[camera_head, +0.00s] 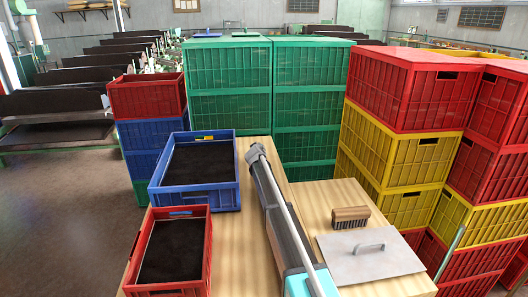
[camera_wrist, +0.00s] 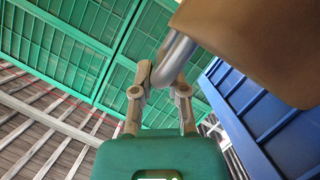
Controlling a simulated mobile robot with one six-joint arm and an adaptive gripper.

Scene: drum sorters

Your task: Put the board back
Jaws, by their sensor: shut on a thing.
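In the wrist view my gripper (camera_wrist: 166,78) is shut on a curved silver handle. The handle joins a brown board-like thing (camera_wrist: 250,40) at the upper right. Only part of this thing shows and its far edges are cut off. My gripper's fingers cannot be made out in the head view. There, a flat grey board (camera_head: 385,261) with a metal handle lies on the lower wooden top at the right. A brown brush (camera_head: 350,213) lies just behind it.
A blue crate (camera_head: 229,194) and a red crate (camera_head: 207,258), both with dark insides, stand on the wooden table (camera_head: 235,254) at the left. My arm crosses it. Green crate stacks (camera_head: 231,80) stand behind, with red and yellow crates (camera_head: 398,158) at the right.

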